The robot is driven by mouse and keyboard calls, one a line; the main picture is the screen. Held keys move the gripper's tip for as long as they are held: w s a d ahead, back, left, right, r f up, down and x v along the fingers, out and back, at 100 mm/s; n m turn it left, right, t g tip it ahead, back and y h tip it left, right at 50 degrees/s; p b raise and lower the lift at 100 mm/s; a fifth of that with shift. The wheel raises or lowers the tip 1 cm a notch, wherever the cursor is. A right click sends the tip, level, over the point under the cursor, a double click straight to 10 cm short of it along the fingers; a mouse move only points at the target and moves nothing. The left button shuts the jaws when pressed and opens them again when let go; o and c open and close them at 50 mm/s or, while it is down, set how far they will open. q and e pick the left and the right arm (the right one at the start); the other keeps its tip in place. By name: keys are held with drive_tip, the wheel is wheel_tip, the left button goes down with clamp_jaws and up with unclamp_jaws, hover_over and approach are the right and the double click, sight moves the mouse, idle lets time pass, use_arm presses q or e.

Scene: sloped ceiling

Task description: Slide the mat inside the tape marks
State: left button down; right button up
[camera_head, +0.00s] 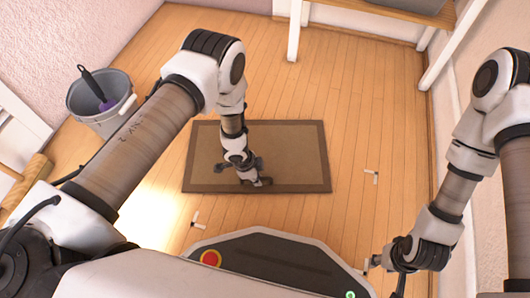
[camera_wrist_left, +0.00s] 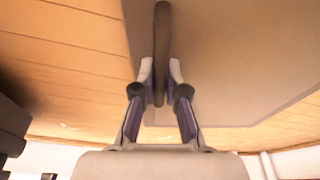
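The brown mat (camera_head: 300,150) with a darker border lies flat on the wooden floor, mid-picture in the head view. It also shows as a grey-brown surface in the left wrist view (camera_wrist_left: 235,75). My left gripper (camera_head: 260,181) is low over the mat's near part. White tape corner marks show at left (camera_head: 197,220), at right (camera_head: 372,176) and near the right gripper (camera_head: 366,266). My right gripper (camera_head: 378,264) is beside that last mark; its fingers are too small to read.
A grey bucket (camera_head: 118,115) with a dark-handled tool stands at the left by the wall. White-legged wooden furniture (camera_head: 295,30) is at the back and right. The floor between the mat and the near tape marks looks clear.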

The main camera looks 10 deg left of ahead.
use_arm(q)
drive_tip(key=shift+s+d+r+p, duration=0.1)
drive_tip(key=shift+s+d+p, duration=0.3)
drive_tip(key=shift+s, duration=0.1)
drive_tip(key=shift+s+d+m+p, duration=0.35)
drive_tip(key=shift+s+d, duration=0.25)
drive_tip(key=shift+s, duration=0.2)
drive_tip(key=shift+s+d+m+p, duration=0.25)
drive_tip(key=shift+s+d+p, duration=0.25)
drive_tip(key=shift+s, duration=0.3)
drive_tip(key=shift+m+g, duration=0.3)
drive_tip(key=shift+m, duration=0.3)
drive_tip(key=shift+s+d+p, duration=0.2)
drive_tip(key=shift+s+d, duration=0.6)
drive_tip(key=shift+s, duration=0.25)
drive_tip(key=shift+s+d+p, duration=0.15)
drive_tip(key=shift+s+d, duration=0.65)
drive_tip(key=shift+s, duration=0.25)
drive_tip(key=shift+s+d, duration=0.1)
